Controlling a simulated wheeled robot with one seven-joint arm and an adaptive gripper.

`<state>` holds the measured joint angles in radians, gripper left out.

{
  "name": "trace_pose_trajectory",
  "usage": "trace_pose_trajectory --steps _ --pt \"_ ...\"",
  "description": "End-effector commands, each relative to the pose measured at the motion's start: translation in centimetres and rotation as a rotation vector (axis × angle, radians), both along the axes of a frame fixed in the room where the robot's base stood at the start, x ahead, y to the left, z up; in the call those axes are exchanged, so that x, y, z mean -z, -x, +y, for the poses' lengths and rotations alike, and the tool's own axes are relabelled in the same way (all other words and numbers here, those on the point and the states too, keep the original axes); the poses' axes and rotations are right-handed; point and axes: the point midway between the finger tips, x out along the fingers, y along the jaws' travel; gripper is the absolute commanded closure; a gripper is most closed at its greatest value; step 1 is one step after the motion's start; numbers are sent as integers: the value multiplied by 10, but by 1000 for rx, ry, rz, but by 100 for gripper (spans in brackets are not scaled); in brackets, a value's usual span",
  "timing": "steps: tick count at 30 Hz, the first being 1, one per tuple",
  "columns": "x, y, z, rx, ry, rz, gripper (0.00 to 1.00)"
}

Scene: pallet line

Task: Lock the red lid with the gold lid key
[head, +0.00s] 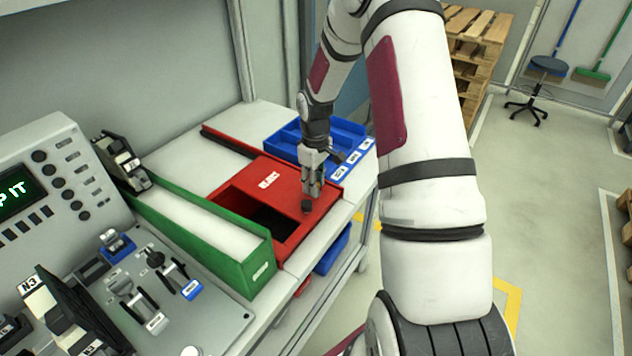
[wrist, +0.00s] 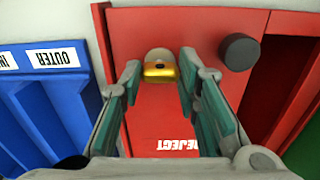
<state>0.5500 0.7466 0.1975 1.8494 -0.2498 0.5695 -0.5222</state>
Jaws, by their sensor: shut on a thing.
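The red lid (head: 256,180), labelled REJECT, lies over the red box, with a dark opening beside it. It fills the middle of the wrist view (wrist: 148,115). A black round knob (head: 306,207) stands on it, also in the wrist view (wrist: 238,52). My gripper (head: 313,192) points down over the lid near the knob. In the wrist view, the gold lid key (wrist: 160,72) is between my fingertips (wrist: 160,78), and my gripper is shut on it. A pale round piece shows just behind the key. I cannot tell whether the key sits in a lock.
A blue bin (head: 350,135) with labelled compartments stands behind the red box and shows at the left of the wrist view (wrist: 45,105). A long green bin (head: 232,255) stands at its left. A control panel (head: 40,180) and levers are further left.

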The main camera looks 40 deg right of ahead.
Motion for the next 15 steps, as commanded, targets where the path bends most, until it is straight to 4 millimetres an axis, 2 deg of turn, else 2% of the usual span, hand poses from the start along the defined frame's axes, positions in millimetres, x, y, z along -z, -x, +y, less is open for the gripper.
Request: trace_pose_trajectory --steps 15 --pt "0 0 0 -36 1 0 98"
